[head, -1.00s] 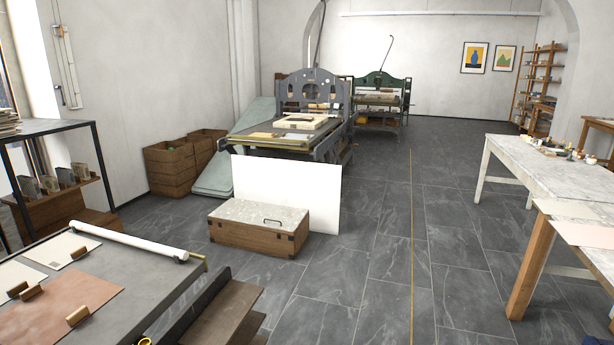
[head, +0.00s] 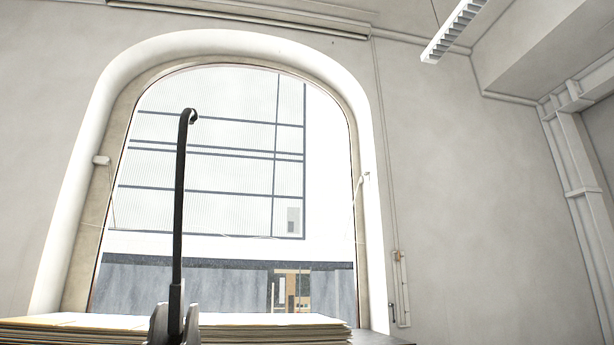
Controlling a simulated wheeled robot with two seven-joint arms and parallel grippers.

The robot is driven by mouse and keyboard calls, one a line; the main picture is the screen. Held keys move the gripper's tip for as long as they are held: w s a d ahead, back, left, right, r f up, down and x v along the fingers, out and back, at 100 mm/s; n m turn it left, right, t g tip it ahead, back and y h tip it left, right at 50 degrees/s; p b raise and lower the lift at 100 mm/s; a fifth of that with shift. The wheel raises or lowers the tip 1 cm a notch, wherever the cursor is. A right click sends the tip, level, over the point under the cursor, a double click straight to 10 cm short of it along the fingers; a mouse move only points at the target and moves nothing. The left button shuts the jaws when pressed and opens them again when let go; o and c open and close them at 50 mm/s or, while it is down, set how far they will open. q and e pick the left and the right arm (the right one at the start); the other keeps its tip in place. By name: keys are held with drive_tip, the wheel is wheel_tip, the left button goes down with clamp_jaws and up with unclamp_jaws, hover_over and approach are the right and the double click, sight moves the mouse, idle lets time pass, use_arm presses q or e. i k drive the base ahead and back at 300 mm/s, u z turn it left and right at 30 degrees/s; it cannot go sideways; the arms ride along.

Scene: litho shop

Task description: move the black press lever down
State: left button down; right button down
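A black lever (head: 179,210) stands nearly upright in the left half of the head view, in front of the arched window. Its top end curls over to the right in a small hook. Its thicker foot sits between two grey upright pieces (head: 158,325) at the bottom edge. What these are mounted on is out of view below. Neither of my grippers shows in the view.
A wide stack of paper or boards (head: 270,322) lies along the bottom edge, on both sides of the lever's foot. Behind is a large arched window (head: 220,110) in a pale wall (head: 450,200). A lamp (head: 455,30) hangs at the upper right.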

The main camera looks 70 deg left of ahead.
sight(189, 116)
drive_tip(key=u, duration=2.1)
